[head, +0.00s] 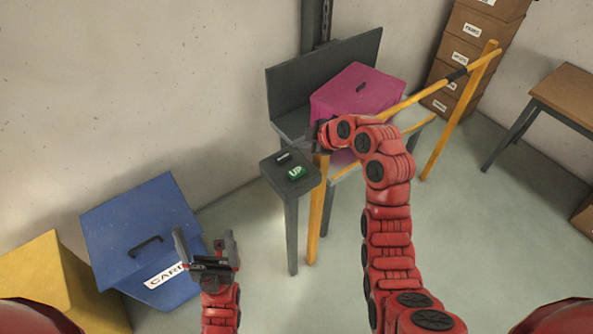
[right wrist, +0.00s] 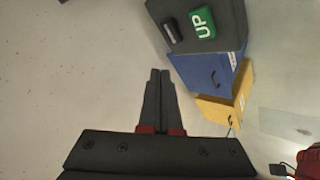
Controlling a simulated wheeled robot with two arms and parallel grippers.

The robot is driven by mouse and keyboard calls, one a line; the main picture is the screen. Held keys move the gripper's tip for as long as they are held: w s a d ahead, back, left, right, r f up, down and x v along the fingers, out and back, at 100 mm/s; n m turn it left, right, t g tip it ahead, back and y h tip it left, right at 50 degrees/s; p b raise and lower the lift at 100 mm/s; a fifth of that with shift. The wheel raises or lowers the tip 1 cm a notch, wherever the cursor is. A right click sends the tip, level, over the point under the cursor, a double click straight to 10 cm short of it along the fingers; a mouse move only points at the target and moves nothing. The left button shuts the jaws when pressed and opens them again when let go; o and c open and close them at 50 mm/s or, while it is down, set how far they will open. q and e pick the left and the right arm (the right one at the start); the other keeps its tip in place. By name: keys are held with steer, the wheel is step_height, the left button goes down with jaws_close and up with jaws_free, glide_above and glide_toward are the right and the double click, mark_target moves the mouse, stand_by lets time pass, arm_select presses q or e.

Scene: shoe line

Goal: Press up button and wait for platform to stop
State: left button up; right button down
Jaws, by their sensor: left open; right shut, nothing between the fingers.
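The green UP button (head: 296,172) is on top of a dark grey control box (head: 272,172) on a post. It also shows in the right wrist view (right wrist: 203,22), near the top edge. My right gripper (head: 315,137) is shut and empty, just behind the control box and apart from the button; its fingers are partly hidden by the arm in the head view. They show closed in the right wrist view (right wrist: 160,88). My left gripper (head: 205,248) is open and empty, low in front of the blue bin.
A yellow-orange rail (head: 455,120) runs beside the platform. A blue bin (head: 135,225) with a partly hidden label and a yellow bin (head: 45,270) stand at the left. Stacked brown boxes (head: 465,50) and a wooden table (head: 568,95) are at the right.

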glide_above(300, 172)
step_height(300, 172, down, 6)
steer(key=shift+s+r, duration=0.1)
steer(key=shift+s, duration=0.05)
step_height(300, 172, down, 2)
steer(key=shift+f+b, duration=0.2)
steer(key=shift+b, duration=0.95)
steer(key=shift+f+b, duration=0.3)
steer(key=shift+r, duration=0.15)
stand_by(0.6)
steer(key=shift+f+b, duration=0.45)
steer(key=shift+b, duration=0.5)
